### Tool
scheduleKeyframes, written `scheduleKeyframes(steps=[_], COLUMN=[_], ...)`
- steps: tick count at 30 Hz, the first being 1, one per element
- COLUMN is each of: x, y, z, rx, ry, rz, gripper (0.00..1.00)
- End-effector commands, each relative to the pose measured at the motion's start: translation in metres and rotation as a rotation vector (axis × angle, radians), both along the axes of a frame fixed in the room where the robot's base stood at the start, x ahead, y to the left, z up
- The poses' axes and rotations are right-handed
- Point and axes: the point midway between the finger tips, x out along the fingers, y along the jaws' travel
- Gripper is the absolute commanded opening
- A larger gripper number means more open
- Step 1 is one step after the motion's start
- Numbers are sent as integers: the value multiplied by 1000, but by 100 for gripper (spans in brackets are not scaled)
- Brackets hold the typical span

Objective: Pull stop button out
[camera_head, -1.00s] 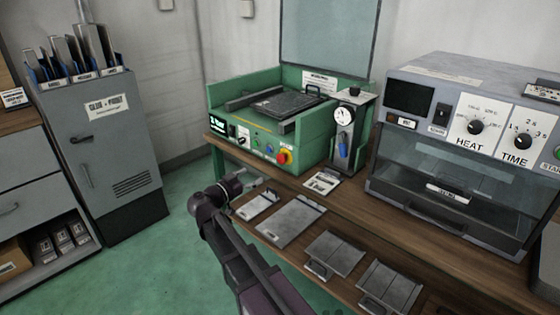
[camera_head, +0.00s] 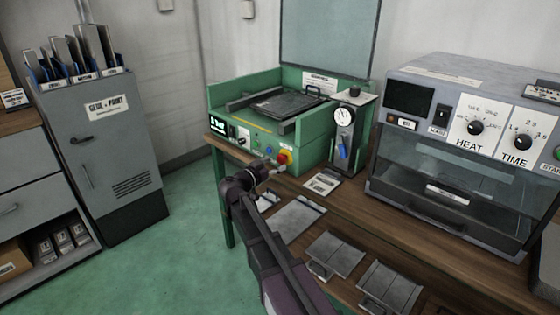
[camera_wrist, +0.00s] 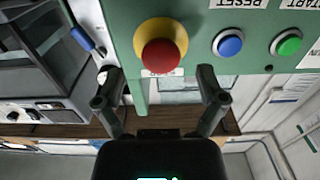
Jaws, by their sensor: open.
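The red stop button (camera_wrist: 161,54) with its yellow collar (camera_wrist: 152,30) sits on the green machine's front panel, at the top middle of the wrist view. It also shows in the head view (camera_head: 283,157) at the panel's right end. My gripper (camera_wrist: 161,85) is open in the wrist view, its two fingers spread to either side below the button. The button lies between their lines, and the fingers do not appear to touch it. In the head view my gripper (camera_head: 272,167) is right in front of the button, partly beside it.
A blue reset button (camera_wrist: 229,44) and a green start button (camera_wrist: 288,42) sit beside the stop button. A gauge stand (camera_head: 343,130) stands right of the green machine (camera_head: 314,140). A grey oven (camera_head: 440,170) is further right. Metal plates (camera_head: 335,253) lie on the lower shelf.

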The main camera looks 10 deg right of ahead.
Motion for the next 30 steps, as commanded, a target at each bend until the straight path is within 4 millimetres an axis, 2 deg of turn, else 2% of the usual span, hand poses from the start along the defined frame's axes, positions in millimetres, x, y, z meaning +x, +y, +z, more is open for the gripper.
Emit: scheduleKeyframes(steps=[3, 9, 21, 27, 30], x=[10, 18, 20, 20, 19], y=[-13, -25, -28, -28, -28], z=[0, 0, 0, 0, 0], rx=[0, 0, 0, 0, 0], ry=[0, 0, 0, 0, 0], rz=[-1, -1, 0, -1, -1], gripper=[90, 90, 90, 30, 6])
